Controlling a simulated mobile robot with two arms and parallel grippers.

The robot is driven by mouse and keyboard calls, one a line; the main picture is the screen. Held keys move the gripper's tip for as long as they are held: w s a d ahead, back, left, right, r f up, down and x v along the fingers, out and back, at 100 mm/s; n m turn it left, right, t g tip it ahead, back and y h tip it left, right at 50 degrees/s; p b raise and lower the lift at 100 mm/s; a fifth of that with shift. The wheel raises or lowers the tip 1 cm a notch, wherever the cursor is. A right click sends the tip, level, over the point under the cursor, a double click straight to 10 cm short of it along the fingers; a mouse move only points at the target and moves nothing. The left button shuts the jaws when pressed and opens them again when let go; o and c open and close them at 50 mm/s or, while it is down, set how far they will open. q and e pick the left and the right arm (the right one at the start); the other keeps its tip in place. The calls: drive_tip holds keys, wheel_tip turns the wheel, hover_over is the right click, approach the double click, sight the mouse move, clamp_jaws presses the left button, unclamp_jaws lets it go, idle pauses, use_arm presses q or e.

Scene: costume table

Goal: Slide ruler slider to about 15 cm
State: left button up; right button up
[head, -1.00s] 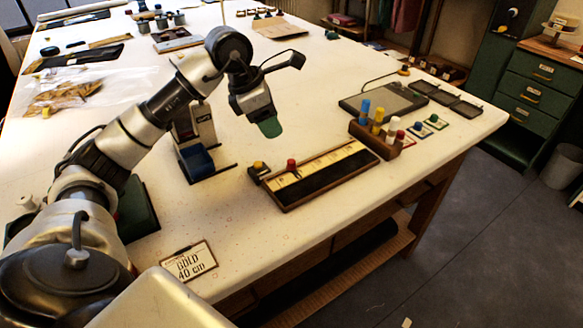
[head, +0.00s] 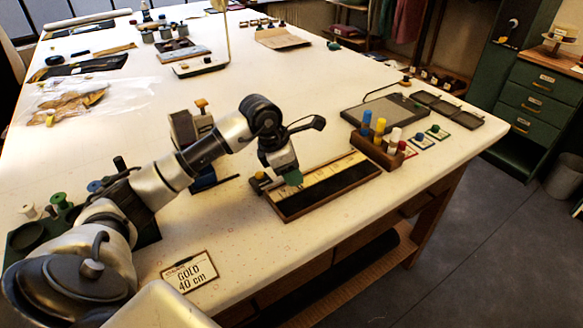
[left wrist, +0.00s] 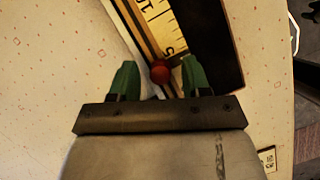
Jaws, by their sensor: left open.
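The ruler (head: 340,192) is a wood-framed dark board with a pale marked strip, lying near the table's front edge. In the left wrist view its yellow scale (left wrist: 158,22) shows with a 5 close to the slider. The slider's round red knob (left wrist: 160,72) sits between the two green fingertips, with a visible gap on each side. My left gripper (head: 291,178) is open and low over the left end of the ruler; it also shows in the left wrist view (left wrist: 160,80). In the head view the gripper hides the red knob. My right gripper is out of view.
A card reading GOLD 40 cm (head: 190,272) lies at the front left. Bare table lies between card and ruler.

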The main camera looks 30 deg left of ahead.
use_arm(q)
clamp_jaws()
